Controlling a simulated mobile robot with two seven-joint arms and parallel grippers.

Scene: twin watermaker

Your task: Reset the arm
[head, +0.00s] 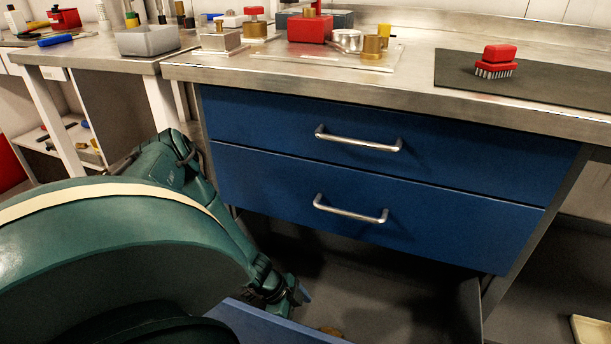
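My green arm (175,165) comes in from the left and hangs down in front of the workbench. Its far end, with my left gripper (298,292), is low near the floor, below and left of the lower drawer handle. A small blue piece shows at its tip, but whether the fingers are open or shut cannot be made out. A large green rounded part of my own body (110,240) fills the lower left and hides what is behind it. My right gripper is not in view.
A steel-topped bench (400,85) has two shut blue drawers with an upper handle (358,138) and a lower handle (350,208). A red brush (496,62) sits on a dark mat (560,85). A grey bin (148,40) stands left.

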